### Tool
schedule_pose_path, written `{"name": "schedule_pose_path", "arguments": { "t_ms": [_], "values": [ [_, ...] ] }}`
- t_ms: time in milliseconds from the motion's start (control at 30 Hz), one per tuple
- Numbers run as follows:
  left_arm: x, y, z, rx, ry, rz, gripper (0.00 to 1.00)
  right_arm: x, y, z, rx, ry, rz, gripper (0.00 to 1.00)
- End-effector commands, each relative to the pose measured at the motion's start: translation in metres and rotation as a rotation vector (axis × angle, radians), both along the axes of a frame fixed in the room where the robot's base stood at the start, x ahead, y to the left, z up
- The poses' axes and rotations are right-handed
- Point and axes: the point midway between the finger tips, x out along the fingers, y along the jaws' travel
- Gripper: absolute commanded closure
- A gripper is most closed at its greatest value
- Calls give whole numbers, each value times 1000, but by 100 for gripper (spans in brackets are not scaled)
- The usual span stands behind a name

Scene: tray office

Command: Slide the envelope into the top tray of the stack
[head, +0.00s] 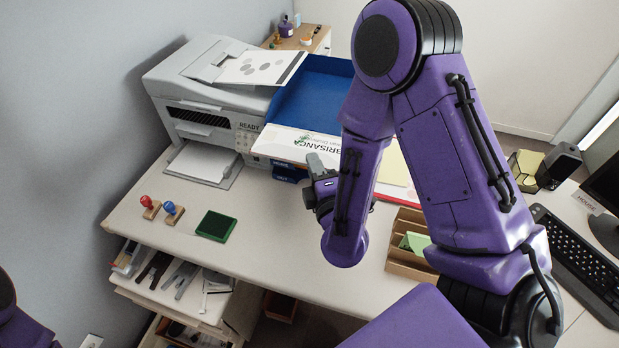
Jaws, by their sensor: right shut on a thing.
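The envelope (285,143) is white with dark lettering and a small green mark. It lies about level at the front of the blue tray stack, with its far edge at the mouth of the top tray (312,88). I cannot tell how far inside it reaches. My right gripper (317,164) is shut on the envelope's near edge, and my purple forearm hides the envelope's right part. A lower blue tray (289,173) shows beneath the envelope. My left gripper is out of view.
A printer (208,90) stands left of the stack. Two stamps (172,211) and a green ink pad (216,226) lie at the front left. A wooden organizer (405,262) and keyboard (580,262) are right. The desk's front middle is clear.

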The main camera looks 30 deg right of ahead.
Motion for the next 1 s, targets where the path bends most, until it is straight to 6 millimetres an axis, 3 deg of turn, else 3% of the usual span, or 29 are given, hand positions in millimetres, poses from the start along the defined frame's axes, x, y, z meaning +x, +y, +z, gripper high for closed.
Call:
{"name": "schedule_pose_path", "arguments": {
  "t_ms": [133, 500, 1000],
  "values": [
    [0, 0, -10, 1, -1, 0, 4, 15, -18, -1, 2, -5, -5, 100],
    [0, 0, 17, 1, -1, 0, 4, 48, -58, 5, 1, -1, -3, 100],
    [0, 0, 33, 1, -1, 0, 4, 94, -109, 8, -4, -2, 1, 100]
  ]
}}
